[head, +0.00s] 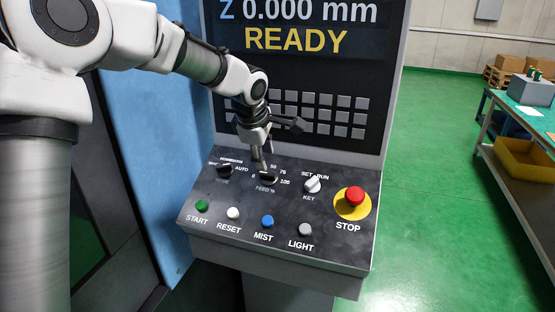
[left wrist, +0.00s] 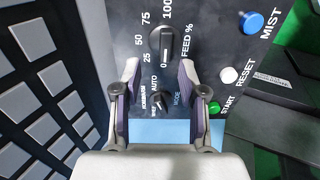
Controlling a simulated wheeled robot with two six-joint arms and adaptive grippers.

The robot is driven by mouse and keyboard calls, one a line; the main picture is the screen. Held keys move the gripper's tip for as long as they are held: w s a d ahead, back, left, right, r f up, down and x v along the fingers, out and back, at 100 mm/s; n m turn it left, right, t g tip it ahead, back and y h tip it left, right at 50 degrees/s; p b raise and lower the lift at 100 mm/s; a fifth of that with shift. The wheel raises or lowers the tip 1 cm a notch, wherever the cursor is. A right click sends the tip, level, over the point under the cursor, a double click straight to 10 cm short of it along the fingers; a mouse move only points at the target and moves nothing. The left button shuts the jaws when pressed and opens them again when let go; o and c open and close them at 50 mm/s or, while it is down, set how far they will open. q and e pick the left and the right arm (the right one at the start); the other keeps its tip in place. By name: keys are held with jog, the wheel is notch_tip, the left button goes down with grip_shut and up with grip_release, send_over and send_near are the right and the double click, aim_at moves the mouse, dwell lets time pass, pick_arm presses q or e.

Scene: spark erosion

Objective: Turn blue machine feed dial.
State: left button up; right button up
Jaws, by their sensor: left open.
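The black feed dial (head: 268,179) sits on the machine's sloped panel, above the FEED % label and inside a scale from 0 to 100. It also shows in the left wrist view (left wrist: 162,43), its raised grip bar in line with the 0 mark. My left gripper (head: 262,163) reaches down from above, just over the dial. In the left wrist view my left gripper (left wrist: 158,68) is open, its fingers spread wide and empty. The feed dial lies just beyond the gap between the fingertips. Contact with it does not show. The right gripper is out of view.
The black mode dial (head: 224,170) stands left of the feed dial. The key switch (head: 312,185) and red stop button (head: 355,196) stand right. START, RESET, MIST (head: 267,221) and LIGHT buttons line the front. A keypad (head: 325,115) rises behind.

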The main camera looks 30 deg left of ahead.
aim_at(268, 173)
pick_arm(q)
jog(key=shift+s+d+f+p, duration=0.15)
jog(key=shift+s+f+p, duration=0.05)
jog(key=shift+f+p, duration=0.3)
jog(key=shift+s+d+f+p, duration=0.1)
jog(key=shift+s+f+p, duration=0.05)
jog(key=shift+f+p, duration=0.35)
jog(key=x, duration=0.3)
jog(key=w+x, duration=0.1)
jog(key=x, duration=0.1)
jog(key=shift+a+r, duration=0.15)
jog(key=shift+a, duration=0.15)
jog(key=shift+s+d+r, duration=0.15)
jog(key=shift+s, duration=0.1)
jog(key=shift+s+d+r, duration=0.1)
jog(key=shift+s+r, duration=0.05)
jog(key=shift+s, duration=0.05)
jog(key=shift+c, duration=1.4)
grip_shut()
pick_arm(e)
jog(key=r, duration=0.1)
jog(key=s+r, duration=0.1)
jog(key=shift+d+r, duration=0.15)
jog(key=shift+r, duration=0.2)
